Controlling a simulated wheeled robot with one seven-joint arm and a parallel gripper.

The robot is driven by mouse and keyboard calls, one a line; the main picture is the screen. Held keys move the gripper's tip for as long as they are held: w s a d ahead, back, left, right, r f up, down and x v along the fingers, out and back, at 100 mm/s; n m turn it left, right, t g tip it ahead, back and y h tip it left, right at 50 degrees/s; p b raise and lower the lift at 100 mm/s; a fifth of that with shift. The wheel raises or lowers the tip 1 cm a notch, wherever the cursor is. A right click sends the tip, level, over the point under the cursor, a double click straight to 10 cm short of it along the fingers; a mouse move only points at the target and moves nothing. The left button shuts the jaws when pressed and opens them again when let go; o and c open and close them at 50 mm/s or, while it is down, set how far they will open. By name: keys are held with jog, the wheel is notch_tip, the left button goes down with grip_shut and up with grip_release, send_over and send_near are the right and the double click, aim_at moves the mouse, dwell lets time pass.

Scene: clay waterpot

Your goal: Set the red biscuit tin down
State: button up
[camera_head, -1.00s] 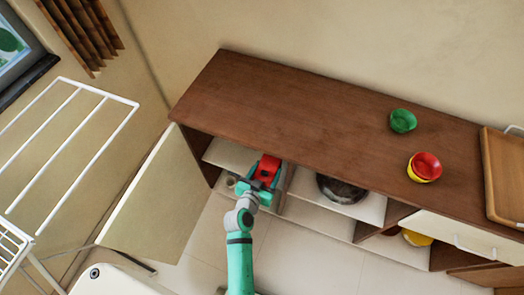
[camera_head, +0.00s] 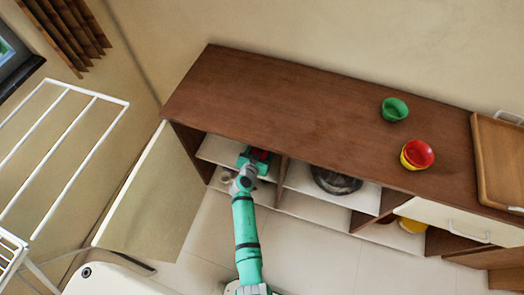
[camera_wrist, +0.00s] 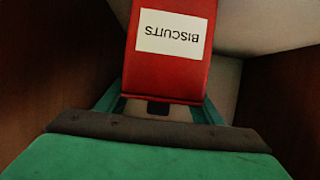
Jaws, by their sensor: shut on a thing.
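The red biscuit tin (camera_wrist: 171,75) fills the upper middle of the wrist view, with a white label reading BISCUITS upside down. In the head view only a small red part of the tin (camera_head: 260,155) shows, under the cabinet top's front edge. My gripper (camera_head: 253,163) is shut on the tin and reaches into the left open compartment of the cabinet. Whether the tin's base touches the shelf cannot be seen.
The brown cabinet (camera_head: 290,110) has an open door (camera_head: 155,195) at its left. Dark side walls (camera_wrist: 285,95) stand close on both sides in the wrist view. A dark pot (camera_head: 335,180) sits in the compartment to the right. Bowls (camera_head: 395,109) stand on top.

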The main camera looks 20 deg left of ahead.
jog(key=shift+f, duration=1.35)
jog(key=shift+d+f, duration=0.1)
jog(key=o, duration=1.7)
